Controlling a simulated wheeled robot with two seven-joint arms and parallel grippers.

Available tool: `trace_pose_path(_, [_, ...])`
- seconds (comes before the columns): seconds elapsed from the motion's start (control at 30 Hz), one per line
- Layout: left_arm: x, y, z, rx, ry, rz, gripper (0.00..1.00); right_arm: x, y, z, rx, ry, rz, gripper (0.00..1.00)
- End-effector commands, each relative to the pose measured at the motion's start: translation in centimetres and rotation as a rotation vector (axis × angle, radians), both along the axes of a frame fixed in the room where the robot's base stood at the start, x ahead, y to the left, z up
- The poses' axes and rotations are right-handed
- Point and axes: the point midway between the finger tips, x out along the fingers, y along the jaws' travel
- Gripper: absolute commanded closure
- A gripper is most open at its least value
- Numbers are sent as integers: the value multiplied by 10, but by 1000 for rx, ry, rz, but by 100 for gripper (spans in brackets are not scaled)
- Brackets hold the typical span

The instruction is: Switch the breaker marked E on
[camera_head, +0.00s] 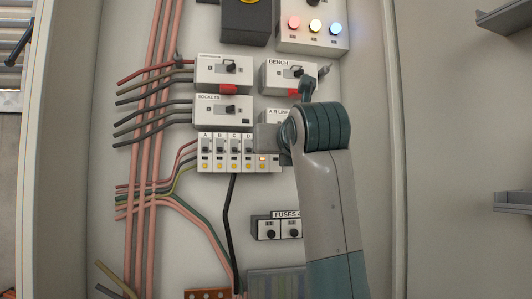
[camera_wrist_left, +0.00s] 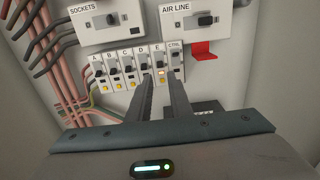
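The breaker marked E (camera_wrist_left: 159,58) is in a row of white breakers in the left wrist view, between D (camera_wrist_left: 143,57) and CTRL (camera_wrist_left: 176,50). It has a dark toggle and a pale orange lamp near its foot. I cannot tell its toggle's position for sure. My left gripper (camera_wrist_left: 160,77) is open; its two dark fingers point at the row, one on each side of E's lower part, with nothing held. Whether they touch it is unclear. In the head view my left gripper (camera_head: 268,138) covers the top of E. My right gripper is not in view.
Above the row are the SOCKETS (camera_head: 222,112) and AIR LINE (camera_wrist_left: 196,18) switch boxes and the BENCH box (camera_head: 281,77). Red tags hang from some boxes. FUSES (camera_head: 268,230) sit below. Cables (camera_head: 150,120) run at left; a black cable drops below the breakers.

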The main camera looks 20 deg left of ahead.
Motion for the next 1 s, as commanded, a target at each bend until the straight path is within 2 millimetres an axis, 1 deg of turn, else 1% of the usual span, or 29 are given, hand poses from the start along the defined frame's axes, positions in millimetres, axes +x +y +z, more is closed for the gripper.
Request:
trace_pose_path(0.03, [8, 5, -1, -2, 2, -1, 81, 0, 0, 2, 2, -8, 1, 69])
trace_pose_path(0.2, [32, 21, -1, 0, 2, -1, 81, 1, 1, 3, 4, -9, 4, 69])
trace_pose_path(0.4, [52, 35, 0, 0, 1, 0, 81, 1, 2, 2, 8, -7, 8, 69])
trace_pose_path(0.6, [60, 41, 0, 1, -1, 0, 81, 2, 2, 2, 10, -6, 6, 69])
trace_pose_path(0.87, [61, 41, 0, 1, -1, 0, 81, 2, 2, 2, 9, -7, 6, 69])
trace_pose_path(0.9, [61, 41, 0, 1, -1, 0, 86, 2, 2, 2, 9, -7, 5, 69])
trace_pose_path(0.97, [61, 41, 0, 0, 0, 0, 100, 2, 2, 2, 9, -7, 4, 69])
trace_pose_path(1.0, [61, 41, 0, 0, 0, 0, 100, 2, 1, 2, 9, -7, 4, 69])
